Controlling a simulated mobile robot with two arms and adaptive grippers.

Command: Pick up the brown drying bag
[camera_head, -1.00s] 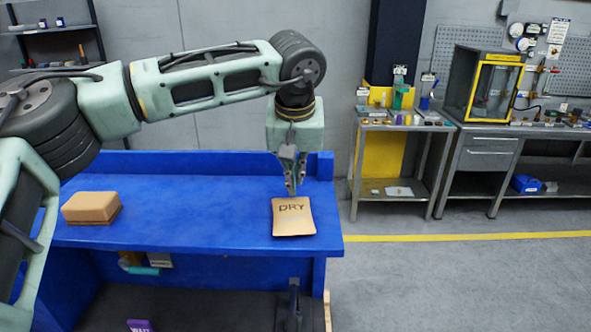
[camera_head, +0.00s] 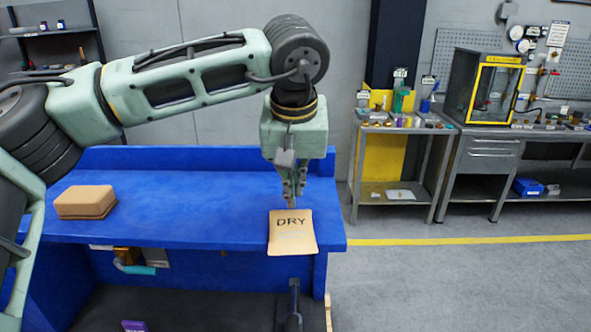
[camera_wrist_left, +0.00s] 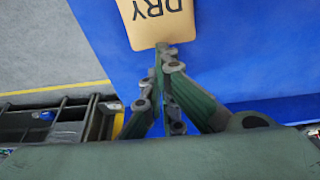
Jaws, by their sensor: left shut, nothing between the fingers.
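The brown drying bag (camera_head: 293,236), marked DRY, lies at the right end of the blue workbench (camera_head: 205,205). Its near end reaches past the bench's front edge. My left gripper (camera_head: 291,203) points down at the bag's far edge, with its fingers closed together and nothing between them. In the left wrist view the bag (camera_wrist_left: 150,30) is at the top, and the closed fingertips (camera_wrist_left: 163,50) meet or overlap its edge. I cannot tell whether they touch it. My right gripper is not in view.
A brown box (camera_head: 85,202) sits on the bench's left part. The bench top between box and bag is clear. A raised back panel (camera_head: 190,158) runs behind. A metal cart (camera_head: 395,188) with small items stands off to the right.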

